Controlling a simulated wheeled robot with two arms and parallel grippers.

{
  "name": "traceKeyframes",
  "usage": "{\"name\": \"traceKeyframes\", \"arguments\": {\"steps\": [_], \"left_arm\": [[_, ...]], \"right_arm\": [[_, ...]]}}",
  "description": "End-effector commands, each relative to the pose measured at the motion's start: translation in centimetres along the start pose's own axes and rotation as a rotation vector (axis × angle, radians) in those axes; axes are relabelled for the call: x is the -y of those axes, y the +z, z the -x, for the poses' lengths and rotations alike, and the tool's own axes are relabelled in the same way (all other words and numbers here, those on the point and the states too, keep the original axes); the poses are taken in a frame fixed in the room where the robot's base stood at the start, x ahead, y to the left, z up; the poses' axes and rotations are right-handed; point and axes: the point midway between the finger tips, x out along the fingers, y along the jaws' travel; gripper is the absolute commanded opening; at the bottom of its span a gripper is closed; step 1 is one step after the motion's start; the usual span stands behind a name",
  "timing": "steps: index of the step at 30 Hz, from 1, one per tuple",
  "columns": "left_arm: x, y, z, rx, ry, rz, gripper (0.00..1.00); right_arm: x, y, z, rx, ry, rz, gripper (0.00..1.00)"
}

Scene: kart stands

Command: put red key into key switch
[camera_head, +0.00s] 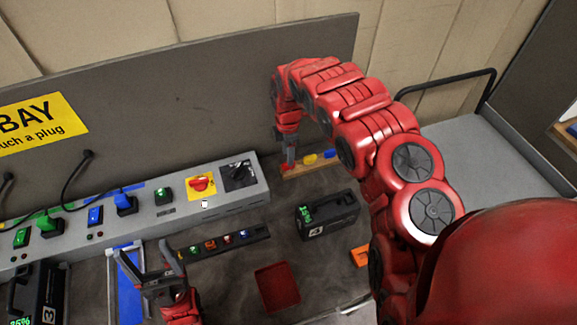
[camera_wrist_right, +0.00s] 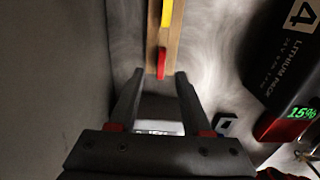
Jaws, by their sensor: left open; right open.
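The red key (camera_wrist_right: 161,63) stands at the near end of a wooden rack (camera_wrist_right: 158,35) in the right wrist view. My right gripper (camera_wrist_right: 160,78) is open, its fingertips on either side of the near end of the rack, close to the key. I cannot tell whether they touch it. My left gripper (camera_head: 143,250) is open and empty at lower left.
A yellow key (camera_head: 310,158) and a blue key (camera_head: 330,154) stand on the same rack. A red knob (camera_head: 201,184) on a yellow plate is beside the black panel. A black battery pack (camera_head: 328,215), a red bin (camera_head: 277,287) and a dark strip (camera_head: 225,242) occupy the bench.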

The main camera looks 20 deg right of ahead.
Motion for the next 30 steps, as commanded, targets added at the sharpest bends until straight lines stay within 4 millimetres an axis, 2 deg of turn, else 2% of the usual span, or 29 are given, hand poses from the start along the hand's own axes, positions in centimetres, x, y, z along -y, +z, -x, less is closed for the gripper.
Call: {"name": "traceKeyframes", "arguments": {"steps": [1, 6, 10, 22, 23, 30], "left_arm": [[0.0, -0.1, -0.8, 0.0, 0.0, 0.0, 0.77], [0.1, -0.4, -2.2, 0.0, 0.0, 0.0, 0.77], [0.1, -0.4, -2.4, 0.0, 0.0, 0.0, 0.77], [0.1, -0.4, -2.5, 0.0, 0.0, 0.0, 0.77], [0.1, -0.4, -2.5, 0.0, 0.0, 0.0, 0.77], [0.1, -0.4, -2.5, 0.0, 0.0, 0.0, 0.77]], "right_arm": [[0.2, 0.0, -0.3, -0.003, -0.004, -0.001, 0.49], [0.3, 0.1, -2.2, -0.002, -0.004, 0.0, 0.49], [0.3, 0.1, -3.7, -0.002, -0.007, 0.001, 0.49], [0.2, 0.2, -4.5, 0.001, -0.003, 0.0, 0.49], [0.2, 0.2, -4.5, 0.001, -0.003, 0.0, 0.45], [0.2, 0.2, -4.5, 0.001, -0.003, 0.0, 0.02]]}}
